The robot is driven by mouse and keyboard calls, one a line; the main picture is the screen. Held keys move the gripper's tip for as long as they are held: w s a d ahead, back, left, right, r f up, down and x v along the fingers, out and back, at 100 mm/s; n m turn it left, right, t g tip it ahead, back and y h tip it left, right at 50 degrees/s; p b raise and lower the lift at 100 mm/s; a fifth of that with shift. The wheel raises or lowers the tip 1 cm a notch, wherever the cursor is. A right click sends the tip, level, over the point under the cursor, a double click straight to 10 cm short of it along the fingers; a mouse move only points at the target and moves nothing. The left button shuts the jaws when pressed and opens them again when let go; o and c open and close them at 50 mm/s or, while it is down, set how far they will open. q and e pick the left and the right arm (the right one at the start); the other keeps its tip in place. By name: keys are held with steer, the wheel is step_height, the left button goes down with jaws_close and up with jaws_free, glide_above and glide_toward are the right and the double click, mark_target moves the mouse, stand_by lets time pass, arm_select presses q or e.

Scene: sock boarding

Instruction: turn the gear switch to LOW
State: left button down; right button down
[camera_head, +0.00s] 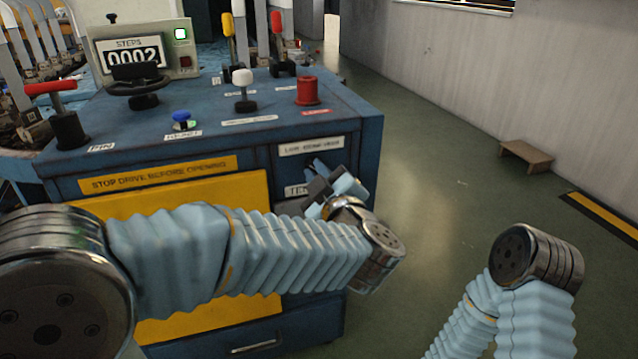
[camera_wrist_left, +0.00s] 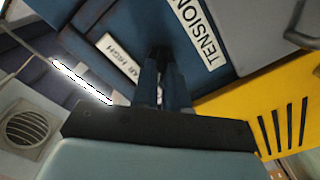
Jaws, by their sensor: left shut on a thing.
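The gear switch is on the blue front panel of the cabinet, below a white label (camera_head: 311,147) that seems to read LOW GEAR HIGH. My left gripper (camera_head: 335,184) is at that panel and mostly covers the switch in the head view. In the left wrist view the fingers of my left gripper (camera_wrist_left: 162,82) are close together, shut on a small dark knob (camera_wrist_left: 160,52), which I take to be the gear switch. Its pointing direction cannot be made out. The gear label (camera_wrist_left: 119,58) shows beside it. My right gripper is out of view; only its arm shows at lower right.
A TENSION label (camera_wrist_left: 200,32) is close to the left gripper. The cabinet top (camera_head: 215,106) carries a handwheel (camera_head: 135,88), a red knob (camera_head: 307,91), a blue button (camera_head: 181,117) and several levers. A yellow door (camera_wrist_left: 275,110) is beside the panel.

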arm_select(q)
steer(key=shift+f+n, duration=0.1)
steer(key=shift+n, duration=0.2)
stand_by(0.4)
steer(key=c, duration=1.2)
jaws_free()
steer(key=shift+o, duration=0.2)
steer(key=v, duration=1.4)
